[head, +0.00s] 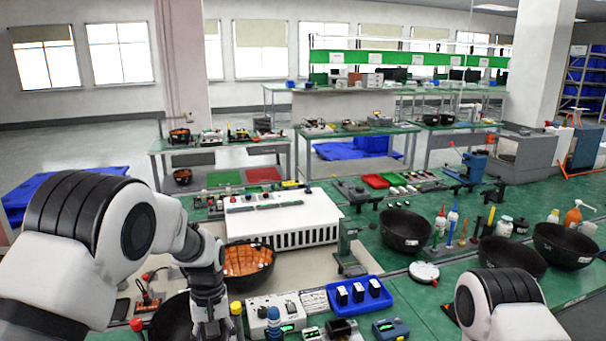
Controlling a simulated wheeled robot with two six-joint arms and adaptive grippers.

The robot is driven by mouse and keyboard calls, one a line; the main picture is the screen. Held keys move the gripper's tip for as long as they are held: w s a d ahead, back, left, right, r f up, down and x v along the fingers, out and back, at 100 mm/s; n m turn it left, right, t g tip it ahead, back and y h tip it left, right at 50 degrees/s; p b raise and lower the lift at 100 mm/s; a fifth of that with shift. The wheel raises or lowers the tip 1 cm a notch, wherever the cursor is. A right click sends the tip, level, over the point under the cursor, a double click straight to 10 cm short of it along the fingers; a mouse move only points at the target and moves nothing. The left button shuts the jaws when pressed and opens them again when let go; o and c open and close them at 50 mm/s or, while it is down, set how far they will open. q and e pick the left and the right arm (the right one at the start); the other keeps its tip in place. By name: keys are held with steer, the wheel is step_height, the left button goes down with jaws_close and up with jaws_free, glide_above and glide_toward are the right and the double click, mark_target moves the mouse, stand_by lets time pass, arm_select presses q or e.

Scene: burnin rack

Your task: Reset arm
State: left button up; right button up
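My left arm comes in from the left and bends down. Its wrist and gripper (212,328) point downward at the bottom edge, between a dark bowl (172,318) and a white device with knobs (276,313). The fingertips are cut off or too small to read, so I cannot tell whether they are open or whether anything is held. Only a rounded white and black part of my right arm shows at the bottom right. My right gripper is out of view.
A white slotted box (285,222) stands behind the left wrist, near a bowl of orange pieces (248,262). A blue tray (357,296) holds black blocks. Black bowls (405,229) and bottles (453,221) crowd the green bench (385,262) at right.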

arm_select(q)
steer(key=s+a+f+m+b, duration=0.1)
steer(key=s+a+f+b, duration=0.1)
steer(key=s+f, duration=1.1)
steer(key=s+a+f+m+t+b, duration=0.1)
steer(key=s+a+f+b, duration=0.2)
steer(key=s+f, duration=1.1)
steer(key=s+a, duration=0.1)
steer(key=s, duration=0.5)
steer(key=shift+s+a+m, duration=0.15)
steer(key=shift+a+m, duration=0.25)
